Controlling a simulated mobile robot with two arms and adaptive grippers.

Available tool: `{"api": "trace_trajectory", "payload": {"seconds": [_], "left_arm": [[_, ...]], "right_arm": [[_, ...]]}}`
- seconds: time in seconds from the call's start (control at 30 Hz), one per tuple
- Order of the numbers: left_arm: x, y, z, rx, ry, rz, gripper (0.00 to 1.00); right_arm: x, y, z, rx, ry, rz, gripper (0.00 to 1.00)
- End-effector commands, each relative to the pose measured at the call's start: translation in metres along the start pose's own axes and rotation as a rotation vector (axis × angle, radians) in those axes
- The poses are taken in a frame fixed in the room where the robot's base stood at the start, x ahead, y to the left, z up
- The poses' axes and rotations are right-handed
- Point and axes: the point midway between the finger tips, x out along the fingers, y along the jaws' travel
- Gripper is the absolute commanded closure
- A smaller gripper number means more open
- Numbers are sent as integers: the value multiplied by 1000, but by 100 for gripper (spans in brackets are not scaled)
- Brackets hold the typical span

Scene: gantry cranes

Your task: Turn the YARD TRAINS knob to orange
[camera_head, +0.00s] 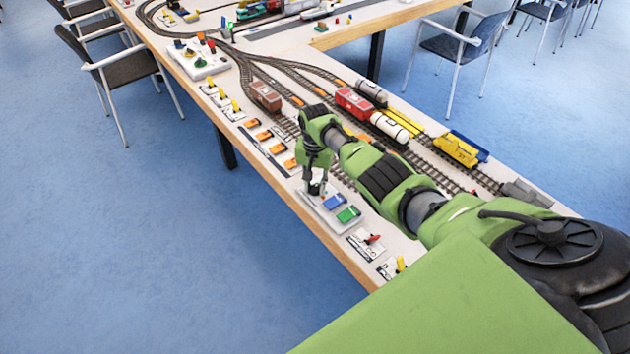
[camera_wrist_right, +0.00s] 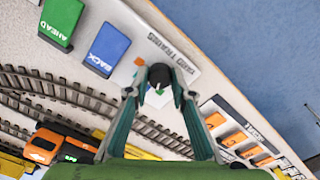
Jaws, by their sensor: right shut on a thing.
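The YARD TRAINS knob (camera_wrist_right: 160,73) is black with a white pointer mark, on a pale panel (camera_wrist_right: 185,75) lettered YARD TRAINS. In the right wrist view the white mark is on the knob's lower side, towards a small green mark (camera_wrist_right: 160,91). A small orange mark (camera_wrist_right: 139,61) lies at the knob's upper left. My right gripper (camera_wrist_right: 155,88) has its fingers on either side of the knob and is shut on it. In the head view my right gripper (camera_head: 315,187) is down at the panel and largely covers the knob. My left gripper is not in view.
A blue BACK button (camera_wrist_right: 107,50) and a green AHEAD button (camera_wrist_right: 61,20) sit beside the knob. Orange switches (camera_head: 277,147) line the table edge. Model tracks with wagons, including a red one (camera_head: 353,102), run behind my right arm.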

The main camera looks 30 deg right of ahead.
Motion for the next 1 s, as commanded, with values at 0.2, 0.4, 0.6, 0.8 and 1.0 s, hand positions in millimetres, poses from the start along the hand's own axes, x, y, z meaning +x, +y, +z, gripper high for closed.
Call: {"api": "trace_trajectory", "payload": {"seconds": [0.2,0.4,0.6,0.8,1.0], "left_arm": [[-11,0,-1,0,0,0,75],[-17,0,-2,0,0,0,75],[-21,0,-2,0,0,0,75],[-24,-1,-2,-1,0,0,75],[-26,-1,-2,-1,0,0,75]], "right_arm": [[-3,-1,0,206,0,-2,99],[-2,-1,0,395,1,-2,99],[-2,-1,-1,584,2,-2,99],[-2,-1,-1,775,1,-2,99],[-1,0,-1,964,2,-3,99]]}}
